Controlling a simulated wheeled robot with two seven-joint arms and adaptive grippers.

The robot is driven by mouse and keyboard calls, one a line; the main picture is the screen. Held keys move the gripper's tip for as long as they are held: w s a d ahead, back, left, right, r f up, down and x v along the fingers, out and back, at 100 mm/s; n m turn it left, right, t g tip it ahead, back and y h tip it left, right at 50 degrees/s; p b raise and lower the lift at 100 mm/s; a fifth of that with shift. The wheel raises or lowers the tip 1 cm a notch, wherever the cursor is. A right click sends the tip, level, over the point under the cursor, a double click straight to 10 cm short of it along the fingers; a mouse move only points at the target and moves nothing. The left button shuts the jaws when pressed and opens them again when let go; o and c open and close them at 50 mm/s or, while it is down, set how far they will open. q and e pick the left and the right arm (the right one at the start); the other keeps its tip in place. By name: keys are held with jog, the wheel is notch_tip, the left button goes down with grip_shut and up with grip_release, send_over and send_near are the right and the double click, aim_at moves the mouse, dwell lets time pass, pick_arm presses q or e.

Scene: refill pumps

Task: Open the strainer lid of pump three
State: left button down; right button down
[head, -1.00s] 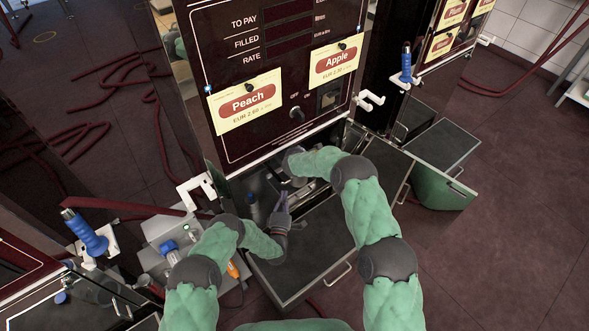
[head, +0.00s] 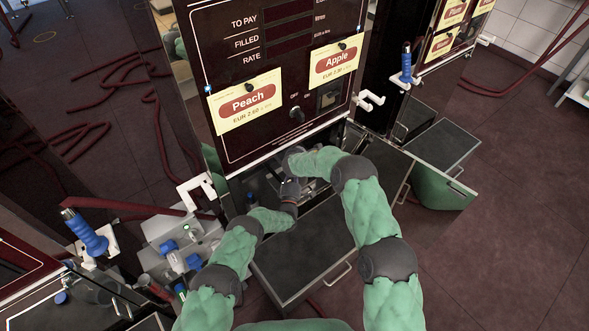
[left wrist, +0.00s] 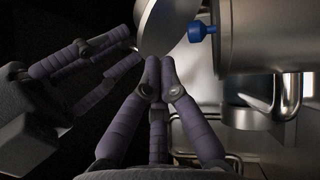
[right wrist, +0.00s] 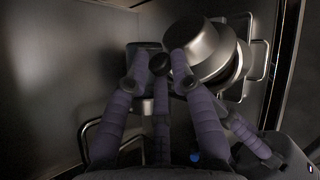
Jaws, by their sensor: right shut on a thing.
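In the head view, my right gripper (head: 297,162) reaches into the open bay below the Peach and Apple panel (head: 280,70). In the right wrist view, its fingers (right wrist: 160,66) close around a dark round knob (right wrist: 158,63) beside a round metal strainer body (right wrist: 205,52). My left gripper (head: 289,188) is in the same bay. In the left wrist view its fingertips (left wrist: 160,72) are together just below a tilted metal disc (left wrist: 166,24), which looks like the strainer lid. I cannot tell if they touch it. No object shows between them.
A blue knob (left wrist: 200,32) sits beside the disc on a metal cylinder (left wrist: 265,35). Metal bars and bay walls crowd the grippers.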

pick_arm(q)
jog(key=shift+w+d, duration=0.1)
jog(key=shift+d, duration=0.1)
pick_arm(e)
jog(key=shift+s+d+f, duration=0.1)
jog(key=shift+d+f, duration=0.15)
pick_arm(q)
jog(key=shift+w+d+r+m+g, duration=0.35)
jog(key=shift+d+r+m+g, duration=0.15)
jog(key=shift+r+m, duration=0.1)
pick_arm(e)
jog(key=shift+a, duration=0.15)
pick_arm(q)
jog(key=shift+d+r, duration=0.1)
pick_arm(e)
jog(key=c, duration=1.4)
grip_release()
pick_arm(q)
jog(key=shift+d, duration=0.2)
pick_arm(e)
jog(key=o, duration=0.3)
pick_arm(q)
jog(key=shift+a+f, duration=0.1)
jog(key=shift+f, duration=0.1)
